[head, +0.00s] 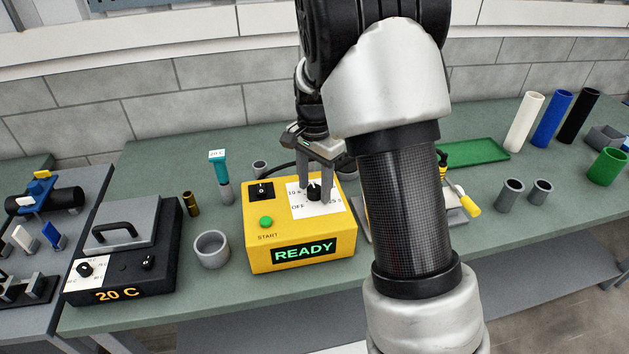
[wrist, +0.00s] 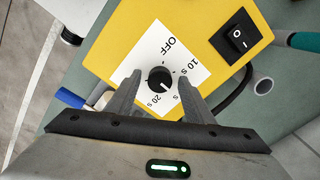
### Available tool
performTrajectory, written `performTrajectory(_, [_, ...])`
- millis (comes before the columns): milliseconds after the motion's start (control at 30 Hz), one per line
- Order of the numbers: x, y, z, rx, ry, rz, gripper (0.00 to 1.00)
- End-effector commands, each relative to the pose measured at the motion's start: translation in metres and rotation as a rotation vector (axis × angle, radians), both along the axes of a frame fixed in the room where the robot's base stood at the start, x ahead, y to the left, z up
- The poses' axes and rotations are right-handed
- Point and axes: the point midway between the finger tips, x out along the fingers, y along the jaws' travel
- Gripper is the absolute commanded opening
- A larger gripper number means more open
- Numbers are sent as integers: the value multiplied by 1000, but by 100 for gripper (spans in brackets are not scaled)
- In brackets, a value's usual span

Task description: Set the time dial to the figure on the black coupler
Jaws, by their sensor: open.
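The time dial (head: 313,192) is a black knob on a white scale plate on top of the yellow box (head: 256,240). In the wrist view the dial (wrist: 160,77) has a white mark that appears to point toward 20 S; OFF and 10 S are also readable, and another figure is partly hidden by a finger. My gripper (head: 316,188) is open, pointing down, with its fingers on either side of the dial and gaps visible in the wrist view (wrist: 161,80). A black cylinder (head: 68,200), possibly the black coupler, lies in a blue holder at far left; no figure is legible on it.
The yellow box has a black rocker switch (head: 261,190), a green START button (head: 266,222) and a READY display (head: 304,251). A grey cup (head: 211,250) and a heater showing 20 C (head: 120,293) stand left. Coloured tubes (head: 551,119) stand far right.

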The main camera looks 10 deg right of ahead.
Motion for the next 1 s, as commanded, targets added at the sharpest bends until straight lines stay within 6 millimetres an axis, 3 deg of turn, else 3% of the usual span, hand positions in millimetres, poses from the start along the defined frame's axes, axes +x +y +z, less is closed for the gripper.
performTrajectory(167, [1,0,12,0,-2,0,48])
performTrajectory(700, [1,0,136,0,-5,0,48])
performTrajectory(1000, [0,0,172,0,-1,0,48])
